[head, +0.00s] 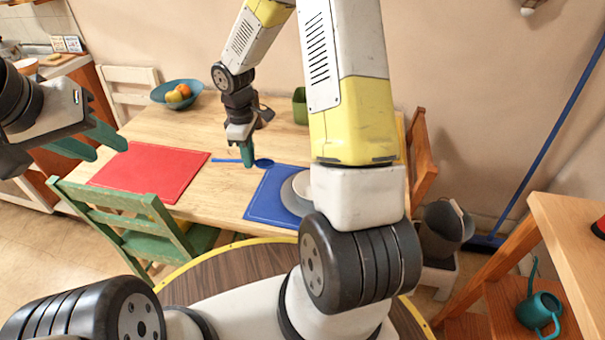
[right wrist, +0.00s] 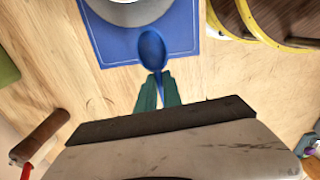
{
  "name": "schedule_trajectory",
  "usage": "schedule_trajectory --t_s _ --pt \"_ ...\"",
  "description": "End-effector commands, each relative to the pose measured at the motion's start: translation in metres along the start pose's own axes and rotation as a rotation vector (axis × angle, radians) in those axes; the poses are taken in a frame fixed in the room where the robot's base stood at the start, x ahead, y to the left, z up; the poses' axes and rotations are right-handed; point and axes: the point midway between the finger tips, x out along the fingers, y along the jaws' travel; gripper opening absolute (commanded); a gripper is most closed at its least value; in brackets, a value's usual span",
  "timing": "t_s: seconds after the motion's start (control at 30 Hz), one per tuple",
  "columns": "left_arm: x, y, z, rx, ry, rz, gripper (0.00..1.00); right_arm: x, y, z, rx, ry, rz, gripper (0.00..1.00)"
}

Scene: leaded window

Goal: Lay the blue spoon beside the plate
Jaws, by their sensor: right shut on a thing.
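The blue spoon (head: 264,163) is held in my right gripper (head: 249,164), over the wooden table at the far left corner of the blue mat. In the right wrist view the teal fingers (right wrist: 159,80) are shut on its handle, and its bowl (right wrist: 152,50) points toward the mat and overlaps its edge. I cannot tell whether the spoon touches the table. The pale plate (head: 290,197) sits on the blue mat, partly hidden by my right arm; its rim also shows in the right wrist view (right wrist: 125,14). My left gripper (head: 108,150) is open and empty, left of the table.
A red mat (head: 150,171) lies on the table's left part. A blue bowl with fruit (head: 158,94) and a green cup (head: 300,106) stand toward the back. A green chair (head: 120,205) is at the front edge.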

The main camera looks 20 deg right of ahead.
Motion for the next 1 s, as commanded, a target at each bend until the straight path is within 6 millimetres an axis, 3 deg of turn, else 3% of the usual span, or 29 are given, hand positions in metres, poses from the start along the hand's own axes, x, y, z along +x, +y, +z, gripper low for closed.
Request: schedule_trajectory --t_s 0.2,0.43,0.67,1.0 --pt "0.000 0.000 0.000 0.000 0.000 0.000 0.36 0.035 -0.023 -0.041 -0.747 0.004 -0.002 0.00" --pt "0.000 0.000 0.000 0.000 0.000 0.000 0.36 0.059 -0.044 -0.069 -1.315 0.013 0.003 0.00" --pt "0.000 0.000 0.000 0.000 0.000 0.000 0.36 0.068 -0.044 -0.071 -1.504 0.018 0.007 0.00" --pt "0.000 0.000 0.000 0.000 0.000 0.000 0.36 0.077 0.015 -0.009 -1.502 0.017 0.006 0.00"
